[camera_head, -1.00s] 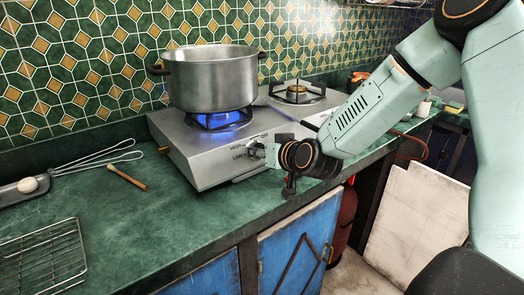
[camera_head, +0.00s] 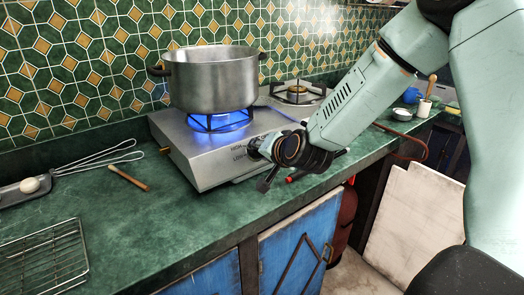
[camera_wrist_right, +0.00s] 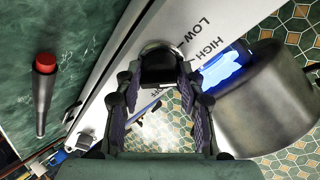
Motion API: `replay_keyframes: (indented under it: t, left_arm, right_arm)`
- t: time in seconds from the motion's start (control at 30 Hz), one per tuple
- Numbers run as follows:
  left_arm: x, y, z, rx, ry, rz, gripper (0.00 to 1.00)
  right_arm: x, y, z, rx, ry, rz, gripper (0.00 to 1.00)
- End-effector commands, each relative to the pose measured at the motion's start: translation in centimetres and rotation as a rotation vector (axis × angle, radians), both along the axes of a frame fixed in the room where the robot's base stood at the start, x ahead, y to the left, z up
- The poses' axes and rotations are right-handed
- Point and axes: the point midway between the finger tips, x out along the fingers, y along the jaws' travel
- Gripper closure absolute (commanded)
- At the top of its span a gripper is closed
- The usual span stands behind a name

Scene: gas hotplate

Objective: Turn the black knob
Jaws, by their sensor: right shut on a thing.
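The black knob (camera_wrist_right: 160,68) sits on the front face of the silver gas hotplate (camera_head: 205,165), beside the LOW and HIGH marks. My right gripper (camera_head: 262,148) is at this front face, shut on the knob, with one finger on each side of it in the right wrist view (camera_wrist_right: 158,84). In the head view the gripper mostly hides the knob. A blue flame (camera_head: 222,120) burns under the steel pot (camera_head: 210,80) on the left burner. My left gripper is not in view.
The right burner (camera_head: 298,92) is bare and unlit. A whisk (camera_head: 95,158), a wooden stick (camera_head: 128,178) and a wire rack (camera_head: 42,262) lie on the green counter (camera_head: 165,230) to the left. White cups stand at the far right. The counter's front edge is close below my gripper.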

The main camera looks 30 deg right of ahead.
Motion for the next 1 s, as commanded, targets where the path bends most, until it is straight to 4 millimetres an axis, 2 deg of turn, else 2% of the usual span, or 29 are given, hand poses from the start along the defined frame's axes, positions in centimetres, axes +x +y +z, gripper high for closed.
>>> replay_keyframes:
  t: [0.67,0.7,0.93,1.0]
  left_arm:
    - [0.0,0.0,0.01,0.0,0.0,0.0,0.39]
    - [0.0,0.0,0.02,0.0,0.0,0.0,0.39]
    - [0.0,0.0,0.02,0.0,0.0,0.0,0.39]
    - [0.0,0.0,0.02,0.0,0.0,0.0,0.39]
  right_arm:
    - [-0.05,0.13,-0.08,0.058,0.009,-0.031,0.93]
    - [-0.05,0.12,-0.08,0.058,0.009,-0.031,0.6]
    - [-0.02,0.07,-0.03,0.059,0.007,-0.033,0.41]
    - [-0.01,0.06,-0.01,0.058,0.006,-0.033,0.39]
